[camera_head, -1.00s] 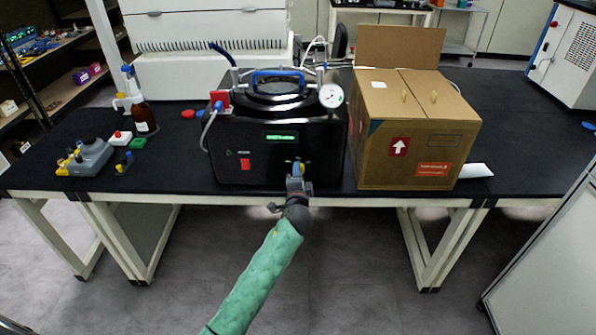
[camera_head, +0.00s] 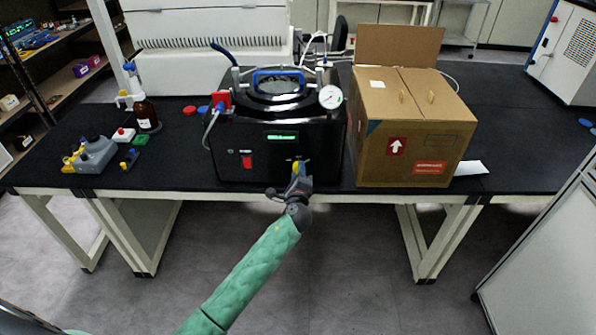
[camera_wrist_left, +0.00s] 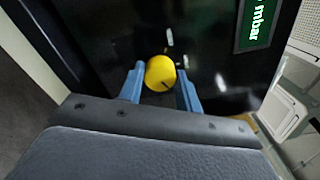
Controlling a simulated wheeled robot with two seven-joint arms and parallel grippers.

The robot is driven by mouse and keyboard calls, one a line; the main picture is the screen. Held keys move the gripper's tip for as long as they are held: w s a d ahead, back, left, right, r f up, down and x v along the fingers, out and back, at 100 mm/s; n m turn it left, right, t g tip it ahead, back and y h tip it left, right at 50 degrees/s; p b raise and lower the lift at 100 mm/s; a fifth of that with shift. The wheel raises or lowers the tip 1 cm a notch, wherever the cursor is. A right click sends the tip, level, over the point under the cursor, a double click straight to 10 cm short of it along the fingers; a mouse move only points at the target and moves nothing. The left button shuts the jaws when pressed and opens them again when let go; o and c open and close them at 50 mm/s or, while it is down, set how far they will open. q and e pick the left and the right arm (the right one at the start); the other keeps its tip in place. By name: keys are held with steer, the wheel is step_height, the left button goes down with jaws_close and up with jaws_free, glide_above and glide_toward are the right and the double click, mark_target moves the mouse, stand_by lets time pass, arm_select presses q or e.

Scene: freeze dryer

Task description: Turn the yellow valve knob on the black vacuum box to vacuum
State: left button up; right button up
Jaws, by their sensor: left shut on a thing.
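The black vacuum box (camera_head: 230,162) stands on the black bench, with a lit green display (camera_head: 281,137) and a red switch (camera_head: 246,160) on its front. The yellow valve knob (camera_head: 295,168) is low on the right of that front, mostly hidden by my left gripper (camera_head: 299,171). In the left wrist view, the round yellow knob (camera_wrist_left: 160,70) sits between the two blue fingers of my left gripper (camera_wrist_left: 160,82), which are shut on it. A small dark mark shows on the knob's lower edge. My right gripper is not in view.
A cardboard box (camera_head: 375,160) stands close to the right of the vacuum box. A pressure gauge (camera_head: 330,97) sits at its top right. A brown bottle (camera_head: 146,115) and a grey device (camera_head: 95,154) stand at the left. Floor in front is clear.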

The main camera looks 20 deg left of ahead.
arm_select(q)
steer(key=shift+d, duration=0.1)
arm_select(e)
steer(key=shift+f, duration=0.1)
arm_select(q)
steer(key=o, duration=1)
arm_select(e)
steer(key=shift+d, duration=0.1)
arm_select(q)
steer(key=b+v, duration=0.2)
steer(key=v, duration=0.5)
steer(key=shift+s+b, duration=0.35)
steer(key=shift+s, duration=0.05)
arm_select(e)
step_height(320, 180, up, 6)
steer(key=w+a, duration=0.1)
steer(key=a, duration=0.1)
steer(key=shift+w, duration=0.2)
arm_select(q)
steer(key=shift+d, duration=0.1)
